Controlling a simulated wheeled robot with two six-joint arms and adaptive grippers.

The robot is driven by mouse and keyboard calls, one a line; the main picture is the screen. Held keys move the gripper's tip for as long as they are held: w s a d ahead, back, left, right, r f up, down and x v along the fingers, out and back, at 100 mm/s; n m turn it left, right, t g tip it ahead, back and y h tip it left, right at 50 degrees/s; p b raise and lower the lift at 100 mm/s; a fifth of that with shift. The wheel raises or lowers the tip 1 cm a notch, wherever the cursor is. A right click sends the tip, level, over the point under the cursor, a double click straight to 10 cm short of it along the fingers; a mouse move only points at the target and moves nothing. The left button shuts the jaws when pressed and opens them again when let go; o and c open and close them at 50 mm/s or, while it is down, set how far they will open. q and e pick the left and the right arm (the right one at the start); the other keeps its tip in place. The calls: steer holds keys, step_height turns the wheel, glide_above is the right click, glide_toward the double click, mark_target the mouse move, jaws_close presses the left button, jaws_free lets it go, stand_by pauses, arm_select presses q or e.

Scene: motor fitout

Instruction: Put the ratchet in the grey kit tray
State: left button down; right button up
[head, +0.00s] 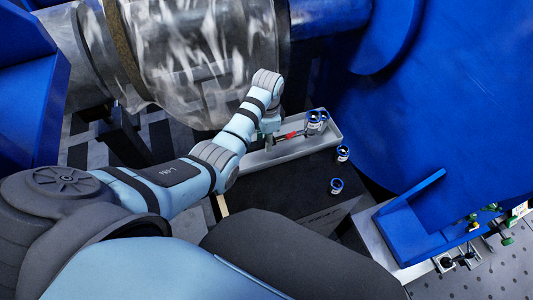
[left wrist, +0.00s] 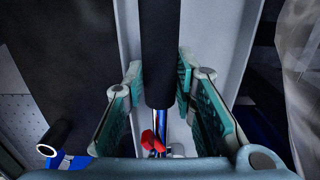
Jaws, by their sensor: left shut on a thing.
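The ratchet shows in the left wrist view as a black handle (left wrist: 160,50) with a shiny shaft and a red part below it. In the head view its red part (head: 290,135) shows just right of my left gripper (head: 269,138). My left gripper, also in the left wrist view (left wrist: 158,88), is shut on the ratchet, with green pads on either side. The ratchet is over the grey kit tray (head: 254,161), whose pale floor (left wrist: 212,30) shows behind the handle. Whether it touches the floor I cannot tell. My right gripper is not in view.
Two more (head: 343,153) (head: 336,186) stand on the dark table (head: 285,185). A large blue housing (head: 440,100) rises at right and a cloudy clear drum (head: 200,55) behind the arm.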

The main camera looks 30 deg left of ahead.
mark_target(266, 156)
arm_select(q)
step_height(266, 156, down, 5)
steer(key=shift+w+f+b, duration=0.1)
steer(key=shift+f+b, duration=0.05)
steer(key=shift+b, duration=0.75)
steer(key=c, duration=1.6)
jaws_free()
step_height(266, 156, up, 12)
steer(key=p, duration=0.4)
steer(key=shift+d, duration=0.1)
